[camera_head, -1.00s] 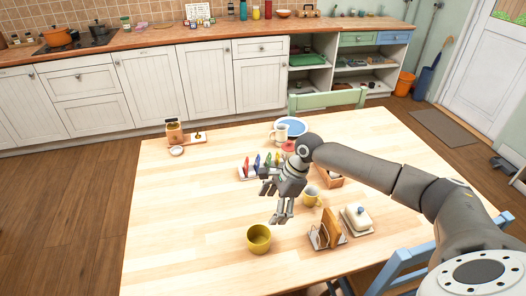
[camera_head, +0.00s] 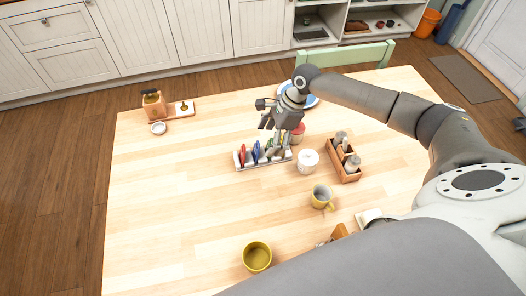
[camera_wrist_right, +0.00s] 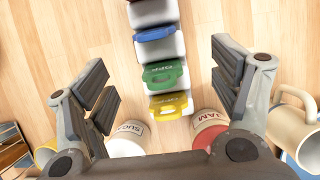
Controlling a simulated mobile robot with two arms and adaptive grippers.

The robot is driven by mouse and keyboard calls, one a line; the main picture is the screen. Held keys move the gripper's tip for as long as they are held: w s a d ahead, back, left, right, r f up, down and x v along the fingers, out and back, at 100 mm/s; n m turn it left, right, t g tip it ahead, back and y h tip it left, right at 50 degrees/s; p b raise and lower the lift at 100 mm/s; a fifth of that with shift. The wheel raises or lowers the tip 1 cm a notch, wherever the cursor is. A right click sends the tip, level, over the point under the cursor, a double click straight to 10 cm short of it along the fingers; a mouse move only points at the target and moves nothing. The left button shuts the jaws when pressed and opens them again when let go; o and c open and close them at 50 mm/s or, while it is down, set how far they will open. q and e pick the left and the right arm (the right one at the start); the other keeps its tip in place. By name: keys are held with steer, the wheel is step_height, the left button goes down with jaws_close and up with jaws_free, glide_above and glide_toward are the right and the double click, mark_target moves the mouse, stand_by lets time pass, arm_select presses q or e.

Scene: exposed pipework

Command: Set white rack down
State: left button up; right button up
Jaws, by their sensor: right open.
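The white rack (camera_head: 248,165) stands on the wooden table in the head view. It holds a row of pieces with red, blue, green and yellow tops. My right gripper (camera_head: 274,134) is above the rack's right end, partly covering it. In the right wrist view, the rack's row (camera_wrist_right: 155,48) runs down between the spread fingers of my right gripper (camera_wrist_right: 165,88), the yellow piece (camera_wrist_right: 168,104) nearest the palm. The fingers are apart and show nothing clamped between them. My left gripper is not in view.
A white sugar pot (camera_head: 308,162) and a red-lidded jam pot (camera_head: 298,132) stand close to the rack's right end. A wooden caddy (camera_head: 345,172), a yellow mug (camera_head: 322,196) and an olive cup (camera_head: 257,257) stand on the table (camera_head: 170,210).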

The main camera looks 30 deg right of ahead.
mark_target(263, 152)
steer(key=shift+a+f, duration=0.25)
steer(key=shift+f, duration=0.45)
steer(key=x, duration=0.4)
steer(key=shift+d+f+p, duration=0.2)
steer(key=shift+f+p, duration=0.1)
steer(key=shift+p, duration=0.05)
steer(key=shift+a+f, duration=0.1)
steer(key=shift+f, duration=0.3)
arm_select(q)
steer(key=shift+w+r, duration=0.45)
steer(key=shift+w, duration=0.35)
arm_select(e)
steer(key=c, duration=0.7)
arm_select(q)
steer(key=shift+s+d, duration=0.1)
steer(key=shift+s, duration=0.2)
arm_select(e)
steer(key=shift+r, duration=0.1)
steer(key=c, duration=0.7)
steer(key=shift+c, duration=0.2)
